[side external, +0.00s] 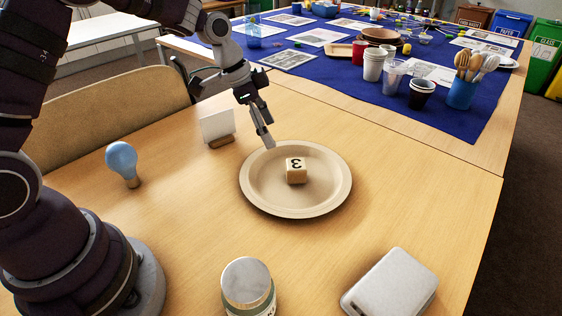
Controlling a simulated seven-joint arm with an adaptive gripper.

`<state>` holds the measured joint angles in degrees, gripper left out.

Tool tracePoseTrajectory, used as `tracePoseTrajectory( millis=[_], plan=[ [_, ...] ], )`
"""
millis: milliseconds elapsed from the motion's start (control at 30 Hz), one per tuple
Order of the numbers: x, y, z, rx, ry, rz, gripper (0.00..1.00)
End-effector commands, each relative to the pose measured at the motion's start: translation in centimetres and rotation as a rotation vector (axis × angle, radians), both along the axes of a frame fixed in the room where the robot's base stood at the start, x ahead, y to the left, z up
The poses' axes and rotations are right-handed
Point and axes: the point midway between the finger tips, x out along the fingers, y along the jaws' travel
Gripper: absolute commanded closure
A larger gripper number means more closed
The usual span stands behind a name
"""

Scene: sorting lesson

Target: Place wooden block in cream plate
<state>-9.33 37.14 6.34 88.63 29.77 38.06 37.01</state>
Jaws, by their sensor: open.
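The wooden block (296,174) is a small pale cube with a dark "3" on its top face. It lies inside the cream plate (257,196), a little right of the plate's middle. The round plate lies flat on the wooden table. My gripper (266,138) is open and above the plate's back left rim, apart from the block. The two fingers overlap in this view, and the space between them is hard to see.
A light blue bulb (122,160) and a white card in a wooden holder (217,127) stand left of the plate. A silver-lidded jar (247,285) and a grey-white box (390,284) are in front. A blue-covered table (330,75) with cups and utensils is behind.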

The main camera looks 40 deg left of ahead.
Motion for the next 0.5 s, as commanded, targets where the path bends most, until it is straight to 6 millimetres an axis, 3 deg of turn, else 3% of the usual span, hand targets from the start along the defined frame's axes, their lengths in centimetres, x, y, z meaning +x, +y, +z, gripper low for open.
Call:
tracePoseTrajectory(
  millis=[267, 367, 500],
  plan=[
    [-1.6, 0.2, 4.0, 0.007, -0.008, 0.068, 0.31],
    [-4.2, -0.4, 7.1, 0.012, -0.018, 0.196, 0.31],
    [-9.4, -0.8, 10.3, 0.006, -0.041, 0.418, 0.31]
  ],
)
